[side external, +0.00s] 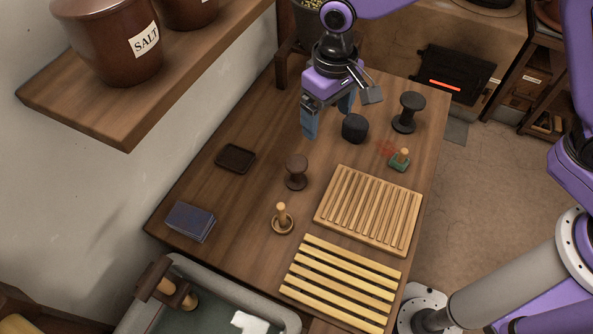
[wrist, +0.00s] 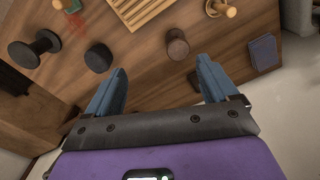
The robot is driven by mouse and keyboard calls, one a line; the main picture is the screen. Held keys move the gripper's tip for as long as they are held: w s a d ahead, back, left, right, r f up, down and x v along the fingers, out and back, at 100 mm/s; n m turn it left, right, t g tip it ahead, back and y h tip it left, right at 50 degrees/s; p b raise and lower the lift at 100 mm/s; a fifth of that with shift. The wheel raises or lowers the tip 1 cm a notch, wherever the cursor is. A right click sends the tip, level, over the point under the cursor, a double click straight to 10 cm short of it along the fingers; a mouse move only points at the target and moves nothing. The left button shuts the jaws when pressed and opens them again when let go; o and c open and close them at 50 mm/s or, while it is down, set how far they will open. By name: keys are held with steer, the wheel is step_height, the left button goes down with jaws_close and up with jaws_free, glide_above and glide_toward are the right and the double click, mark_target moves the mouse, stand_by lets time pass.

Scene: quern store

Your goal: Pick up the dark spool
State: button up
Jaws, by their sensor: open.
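The dark spool (side external: 408,113) is charcoal grey with wide flanges and stands upright near the table's far right edge. In the wrist view the dark spool (wrist: 36,49) is at the upper left, outside the fingers. My gripper (side external: 329,118) is open and empty above the table, left of the dark spool and apart from it.
A black cylinder (side external: 355,128) stands between my gripper and the dark spool. A green-based stamp (side external: 399,164) sits beside a red mark. A shelf (side external: 130,122) overhangs left.

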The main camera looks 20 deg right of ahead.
mark_target(298, 160)
steer(key=w+a+f, duration=0.1)
steer(key=f, duration=0.4)
steer(key=w+a+f+m, duration=0.1)
steer(key=a+f, duration=0.1)
steer(key=f, duration=0.4)
steer(key=w+a+f+m, duration=0.1)
steer(key=f, duration=0.4)
steer(key=shift+w+a+f, duration=0.2)
steer(key=shift+w+f, duration=0.1)
steer(key=shift+f, duration=0.05)
steer(key=shift+s+a+f, duration=0.15)
steer(key=shift+f, duration=1.2)
steer(key=shift+s+a+f, duration=0.1)
steer(key=shift+s+f, duration=0.05)
steer(key=shift+f, duration=1.15)
steer(key=c, duration=1.2)
